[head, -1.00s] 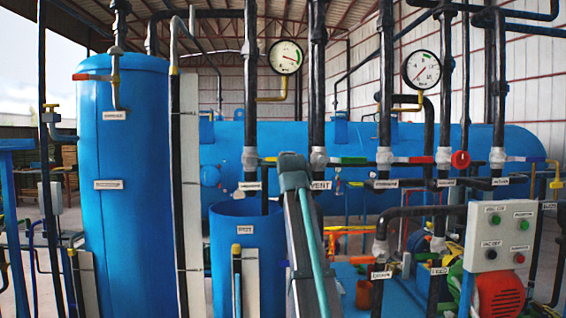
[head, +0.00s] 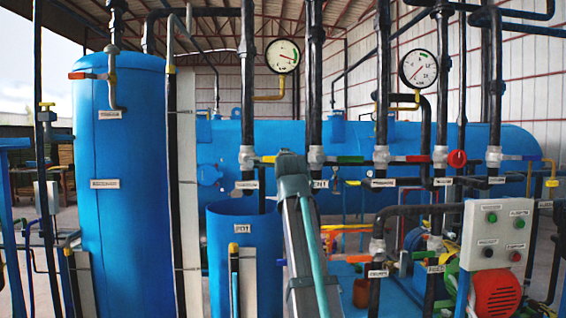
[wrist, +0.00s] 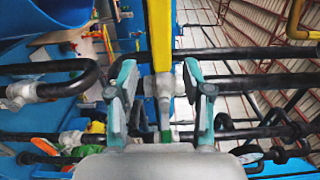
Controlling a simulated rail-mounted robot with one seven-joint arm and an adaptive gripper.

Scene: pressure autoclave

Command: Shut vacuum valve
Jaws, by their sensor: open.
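A yellow lever handle (head: 266,159) sticks out to the right from a grey valve body (head: 247,157) on a dark vertical pipe, above a small label too blurred to read clearly. This looks like the vacuum valve. In the wrist view a large yellow bar (wrist: 160,35), likely this handle, runs from the top edge down between my fingers. My gripper (wrist: 160,78) is open, with a teal finger on each side of the bar and a gap at each side. In the head view my arm hides the handle's right end, and the fingertips cannot be made out.
Other valves with green (head: 350,160) and red (head: 458,159) handles stand to the right on parallel pipes. A pressure gauge (head: 283,56) hangs above. A blue open-topped tank (head: 241,265) stands below, and a control box (head: 490,235) is at the right.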

